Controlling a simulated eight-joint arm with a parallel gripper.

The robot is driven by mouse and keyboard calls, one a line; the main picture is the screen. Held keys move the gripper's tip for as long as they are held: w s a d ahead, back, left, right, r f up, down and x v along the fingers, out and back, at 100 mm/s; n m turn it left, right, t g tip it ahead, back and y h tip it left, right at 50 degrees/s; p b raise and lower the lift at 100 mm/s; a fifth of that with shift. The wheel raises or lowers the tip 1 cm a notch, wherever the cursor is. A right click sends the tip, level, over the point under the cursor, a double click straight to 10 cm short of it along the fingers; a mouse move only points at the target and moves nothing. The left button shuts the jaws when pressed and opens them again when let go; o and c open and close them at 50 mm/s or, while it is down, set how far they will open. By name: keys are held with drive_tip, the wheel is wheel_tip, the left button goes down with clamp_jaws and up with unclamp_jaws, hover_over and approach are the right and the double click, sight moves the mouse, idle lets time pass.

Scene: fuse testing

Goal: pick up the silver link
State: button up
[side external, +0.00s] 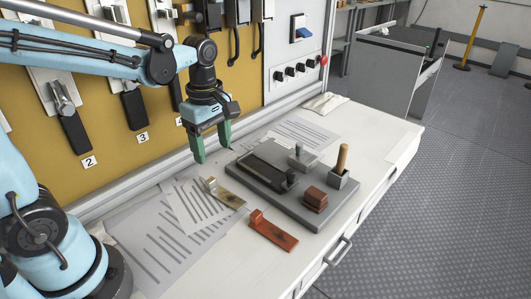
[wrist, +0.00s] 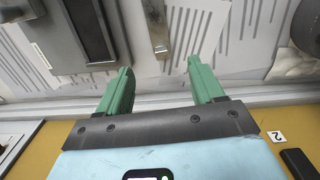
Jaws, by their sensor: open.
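The silver link (side external: 228,195) is a flat, tarnished silver-tan strip with a small raised end. It lies on printed paper sheets at the front left of the grey test fixture. In the wrist view the link (wrist: 155,22) is at the top centre, beyond the gap between my fingers, and its far part is cut off by the frame edge. My gripper (side external: 214,153) has green fingers, is open and empty, and hangs above the bench behind the link. The fingers (wrist: 160,68) are apart from each other and not touching the link.
The grey test fixture (side external: 328,219) carries a dark channel, a wooden-handled post (side external: 342,158) and a red-brown block (side external: 315,200). A copper-coloured link (side external: 273,232) lies in front. The yellow panel (side external: 140,160) with switches stands behind. Paper sheets (side external: 150,255) cover the left bench.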

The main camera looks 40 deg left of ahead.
sight(221, 193)
drive_tip(key=shift+w+d+f, duration=0.1)
drive_tip(key=shift+d+f, duration=0.05)
drive_tip(key=shift+f, duration=5.85)
drive_tip(key=shift+c, duration=0.3)
clamp_jaws()
